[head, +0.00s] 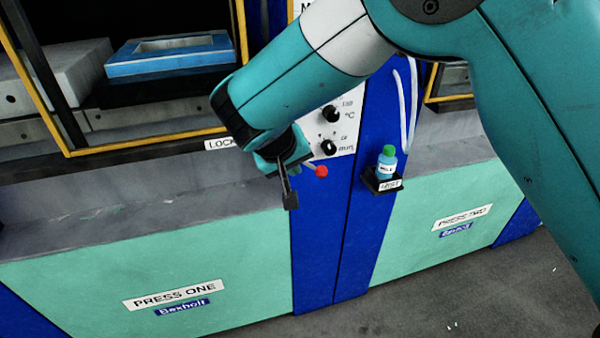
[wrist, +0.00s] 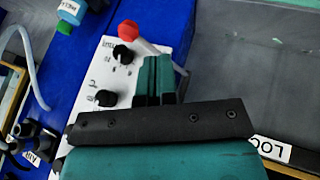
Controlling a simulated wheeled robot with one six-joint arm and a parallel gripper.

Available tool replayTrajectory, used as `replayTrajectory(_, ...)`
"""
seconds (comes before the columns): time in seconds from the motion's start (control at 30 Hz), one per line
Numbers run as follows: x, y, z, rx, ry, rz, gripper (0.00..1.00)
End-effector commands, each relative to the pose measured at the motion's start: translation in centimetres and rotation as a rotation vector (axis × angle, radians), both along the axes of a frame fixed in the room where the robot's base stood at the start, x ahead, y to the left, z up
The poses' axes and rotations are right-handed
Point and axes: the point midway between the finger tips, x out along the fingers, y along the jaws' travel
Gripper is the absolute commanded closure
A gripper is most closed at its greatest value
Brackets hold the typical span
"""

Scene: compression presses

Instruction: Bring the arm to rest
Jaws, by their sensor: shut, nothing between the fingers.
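My teal arm reaches down from the upper right in the head view, bent at its elbow. My gripper (head: 290,200) hangs at its end, pointing down in front of the blue column between the presses. In the wrist view the two teal fingers of my gripper (wrist: 157,75) are together with nothing between them. A red-tipped lever (head: 321,170) is close beside the gripper, and it also shows just beyond the fingers in the wrist view (wrist: 128,31). I cannot tell whether they touch.
A white panel with black knobs (head: 329,148) is behind the gripper. A bottle with a green cap (head: 387,165) stands on a small black holder to the right. Press one (head: 100,280) is at left, with a blue frame (head: 170,67) inside. Press two (head: 440,240) is at right.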

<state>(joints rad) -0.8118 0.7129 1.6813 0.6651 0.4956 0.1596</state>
Motion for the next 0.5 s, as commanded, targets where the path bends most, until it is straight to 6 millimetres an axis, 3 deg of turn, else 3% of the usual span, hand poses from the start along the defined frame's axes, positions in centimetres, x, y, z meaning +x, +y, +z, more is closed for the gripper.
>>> replayTrajectory(0.2, -2.2, 1.5, 3.3, 0.002, 0.000, 0.009, 1.00)
replayTrajectory(0.33, -2.8, 1.7, 4.4, 0.002, 0.001, 0.008, 1.00)
replayTrajectory(0.43, -3.1, 0.8, 5.2, 0.017, 0.024, 0.015, 1.00)
replayTrajectory(0.5, -3.7, -0.8, 5.9, 0.046, 0.066, 0.033, 1.00)
